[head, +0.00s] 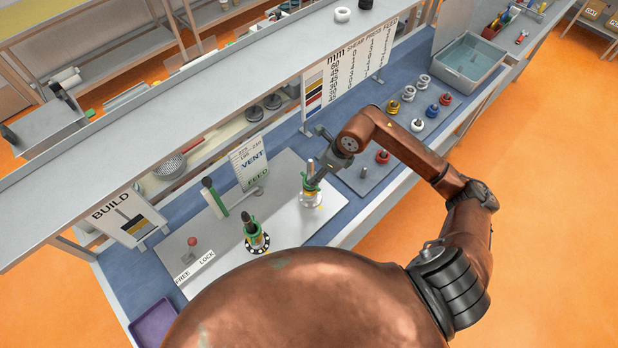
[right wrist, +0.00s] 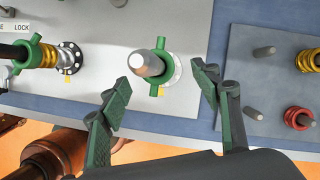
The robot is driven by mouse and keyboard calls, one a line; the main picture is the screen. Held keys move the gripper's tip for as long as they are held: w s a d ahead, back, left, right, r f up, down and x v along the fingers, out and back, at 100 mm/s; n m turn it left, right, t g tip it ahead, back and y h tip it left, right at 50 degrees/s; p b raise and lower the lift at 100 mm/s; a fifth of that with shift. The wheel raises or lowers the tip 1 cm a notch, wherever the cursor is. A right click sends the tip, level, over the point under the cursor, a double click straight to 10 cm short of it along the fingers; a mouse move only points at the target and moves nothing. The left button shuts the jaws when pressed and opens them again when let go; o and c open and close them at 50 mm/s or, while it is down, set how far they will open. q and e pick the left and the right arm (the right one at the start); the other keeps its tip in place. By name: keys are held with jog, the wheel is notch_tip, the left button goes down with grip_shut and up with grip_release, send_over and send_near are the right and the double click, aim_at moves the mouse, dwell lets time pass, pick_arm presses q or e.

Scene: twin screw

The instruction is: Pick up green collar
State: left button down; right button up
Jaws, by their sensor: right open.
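A green collar (right wrist: 168,69) with short lugs sits around an upright grey post (right wrist: 147,64) on the metal plate; a white flange ring shows beneath it. My right gripper (right wrist: 163,78) is open, its two green-padded fingers spread on either side of the post and collar, holding nothing. In the head view this gripper (head: 316,166) is over the right-hand post and partly hides the collar there. A second green collar (right wrist: 34,53) stands to the left, with a yellow screw part (right wrist: 50,56) by it; that collar also shows in the head view (head: 257,242). My left gripper is not in view.
Yellow (head: 393,106), red (head: 382,156), blue and white rings stand on pegs at the right. A grey bin (head: 470,62) is at the far right.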

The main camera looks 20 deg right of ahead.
jog(key=shift+a+f, duration=0.2)
jog(key=shift+f, duration=0.15)
jog(key=p+x, duration=0.1)
jog(key=x, duration=0.2)
jog(key=p+x, duration=0.1)
jog(key=x, duration=0.1)
jog(key=shift+s+p, duration=0.25)
jog(key=shift+p, duration=0.05)
jog(key=shift+w+f, duration=0.1)
jog(key=shift+f, duration=0.1)
jog(key=shift+c, duration=0.3)
jog(key=c, duration=1.1)
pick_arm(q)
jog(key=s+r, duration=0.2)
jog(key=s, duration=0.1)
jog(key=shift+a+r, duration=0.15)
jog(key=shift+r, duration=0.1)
pick_arm(e)
jog(key=shift+r, duration=0.1)
jog(key=shift+c, duration=1.2)
